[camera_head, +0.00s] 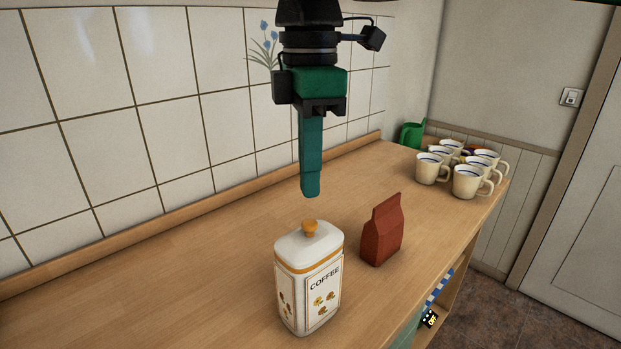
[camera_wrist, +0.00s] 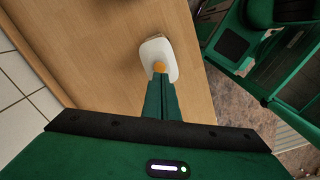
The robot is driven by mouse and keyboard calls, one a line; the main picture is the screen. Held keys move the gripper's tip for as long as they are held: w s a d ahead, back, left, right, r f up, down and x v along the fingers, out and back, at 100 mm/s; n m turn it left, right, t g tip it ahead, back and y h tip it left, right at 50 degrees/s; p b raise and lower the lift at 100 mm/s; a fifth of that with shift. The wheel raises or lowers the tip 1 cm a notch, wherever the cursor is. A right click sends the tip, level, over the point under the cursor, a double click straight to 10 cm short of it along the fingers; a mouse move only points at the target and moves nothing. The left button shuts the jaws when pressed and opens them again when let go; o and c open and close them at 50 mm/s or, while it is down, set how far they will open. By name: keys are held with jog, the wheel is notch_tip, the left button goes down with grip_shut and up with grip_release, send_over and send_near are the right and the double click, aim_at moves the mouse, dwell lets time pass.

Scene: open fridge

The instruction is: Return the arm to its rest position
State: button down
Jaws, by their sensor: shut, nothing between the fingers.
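My gripper (camera_head: 310,194) points straight down above the wooden counter (camera_head: 180,260). Its green fingers are shut with nothing between them. Below the fingertips stands a white coffee canister (camera_head: 308,280) with an orange knob (camera_head: 310,227) on its lid. A gap shows between fingertips and knob in the head view. In the wrist view the shut fingers (camera_wrist: 160,82) line up with the knob (camera_wrist: 159,67), and the canister's white lid (camera_wrist: 158,48) shows beyond them.
A red-brown bag (camera_head: 382,232) stands right of the canister. Several cream mugs (camera_head: 468,182) and a green item (camera_head: 411,134) are at the far end. A tiled wall (camera_head: 160,120) runs along the left. The counter's left part is clear.

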jog(key=shift+d, duration=0.1)
jog(key=w+d+f+m, duration=0.1)
jog(key=d+f+m, duration=0.25)
jog(key=d, duration=0.45)
jog(key=w+d+f+m, duration=0.1)
jog(key=d+f+m, duration=0.1)
jog(key=d+m, duration=0.45)
jog(key=w+d+f+m, duration=0.2)
jog(key=d+f, duration=0.1)
jog(key=d, duration=0.7)
jog(key=s+d+f+m, duration=0.7)
jog(key=s+d+m, duration=0.1)
jog(key=d, duration=0.1)
jog(key=s+d+f+m, duration=0.7)
jog(key=s+d+m, duration=0.1)
jog(key=s+d, duration=0.1)
jog(key=shift+d, duration=0.7)
jog(key=shift+w+f, duration=0.3)
jog(key=shift+w, duration=0.25)
